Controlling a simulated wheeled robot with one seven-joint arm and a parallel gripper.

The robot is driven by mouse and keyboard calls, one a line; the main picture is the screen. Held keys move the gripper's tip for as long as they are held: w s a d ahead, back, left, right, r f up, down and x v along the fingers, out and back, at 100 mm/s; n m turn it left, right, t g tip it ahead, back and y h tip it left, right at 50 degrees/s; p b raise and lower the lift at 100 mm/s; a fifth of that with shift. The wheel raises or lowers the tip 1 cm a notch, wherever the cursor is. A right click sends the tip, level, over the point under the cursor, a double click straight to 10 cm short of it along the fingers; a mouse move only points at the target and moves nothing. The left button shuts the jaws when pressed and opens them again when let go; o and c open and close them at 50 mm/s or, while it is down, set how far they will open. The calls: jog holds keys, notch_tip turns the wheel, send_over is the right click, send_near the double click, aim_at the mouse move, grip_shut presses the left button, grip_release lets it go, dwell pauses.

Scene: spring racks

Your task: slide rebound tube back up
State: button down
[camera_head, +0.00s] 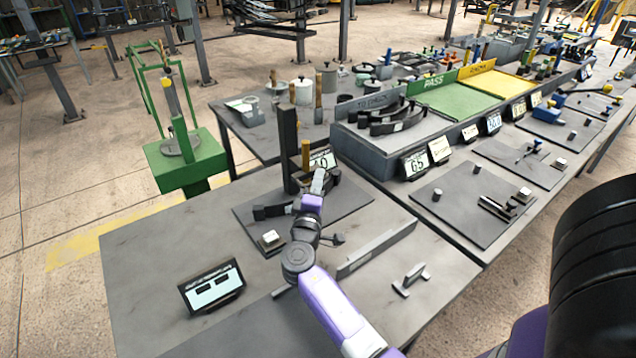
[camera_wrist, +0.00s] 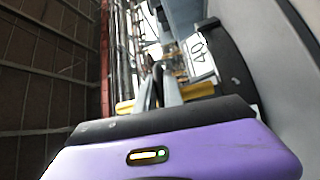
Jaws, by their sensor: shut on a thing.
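A yellow-brass tube (camera_head: 305,155) stands beside a dark upright post (camera_head: 287,145) on a dark base plate (camera_head: 355,207). My gripper (camera_head: 318,178) is at the fixture, just below and to the right of the tube's visible part. In the wrist view the fingers (camera_wrist: 160,88) are close together, with yellow tube (camera_wrist: 198,90) showing on both sides of them. The gripper is shut on it, though the contact itself is partly hidden. A dark curved piece (camera_wrist: 228,62) runs by the fingers.
A display box (camera_head: 212,287) stands at the table's front left. A small block (camera_head: 270,240), a long grey bar (camera_head: 376,249) and a small dark T-shaped piece (camera_head: 411,279) lie around my arm. A tray (camera_head: 385,172) with dark curved springs is behind right. The front-left tabletop is mostly clear.

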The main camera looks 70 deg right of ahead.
notch_tip(320, 180, up, 10)
jog(key=p, duration=0.4)
jog(key=shift+r, duration=0.15)
jog(key=c, duration=1.5)
grip_release()
jog(key=shift+f, duration=0.2)
jog(key=shift+a+f, duration=0.15)
jog(key=shift+a, duration=0.2)
jog(key=r+b+v, duration=0.1)
jog(key=b+v, duration=0.1)
jog(key=v, duration=0.5)
jog(key=shift+f, duration=0.35)
